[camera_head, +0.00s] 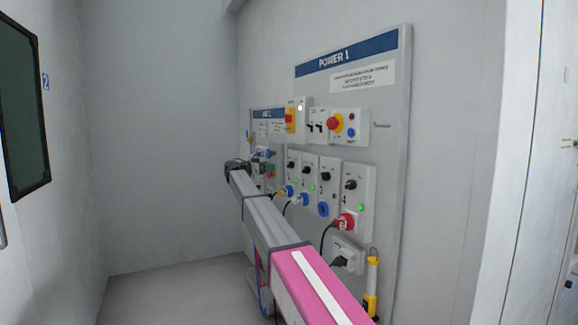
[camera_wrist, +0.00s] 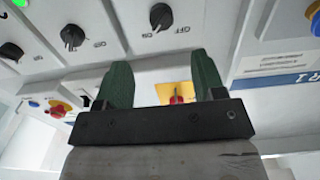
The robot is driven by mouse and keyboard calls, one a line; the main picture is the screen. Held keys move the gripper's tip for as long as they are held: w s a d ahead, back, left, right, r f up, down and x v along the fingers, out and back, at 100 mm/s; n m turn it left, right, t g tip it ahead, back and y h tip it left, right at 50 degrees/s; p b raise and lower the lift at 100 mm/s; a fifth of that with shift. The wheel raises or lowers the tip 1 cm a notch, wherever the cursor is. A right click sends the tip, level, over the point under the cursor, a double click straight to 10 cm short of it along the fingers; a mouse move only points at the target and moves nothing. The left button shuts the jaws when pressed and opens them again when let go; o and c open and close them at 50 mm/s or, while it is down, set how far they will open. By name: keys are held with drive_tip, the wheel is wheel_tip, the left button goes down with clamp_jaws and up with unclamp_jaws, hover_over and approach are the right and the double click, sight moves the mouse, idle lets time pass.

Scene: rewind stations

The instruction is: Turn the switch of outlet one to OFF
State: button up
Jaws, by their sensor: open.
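In the head view, outlet one (camera_head: 291,169) is the leftmost in a row of outlets on the grey POWER 1 board (camera_head: 385,110). Its dark rotary switch (camera_wrist: 161,17) appears to be the rightmost knob in the upside-down wrist view, with ON and OFF marks beside it. The pointer's exact setting is unclear. My gripper (camera_wrist: 160,60) is open and empty, its two green fingers apart. The knob lies beyond the fingertips in the picture, not between them. In the head view my arm reaches toward the board's left side, and the fingers are hard to make out.
Plugs and cables hang below, including a red plug (camera_head: 345,222). A smaller panel (camera_head: 262,113) adjoins at left. Floor at left is clear.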

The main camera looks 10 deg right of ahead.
sight(290, 165)
drive_tip(key=x, duration=1)
drive_tip(key=shift+w+d, duration=0.15)
drive_tip(key=shift+d, duration=0.15)
drive_tip(key=shift+r, duration=0.1)
drive_tip(key=c, duration=0.9)
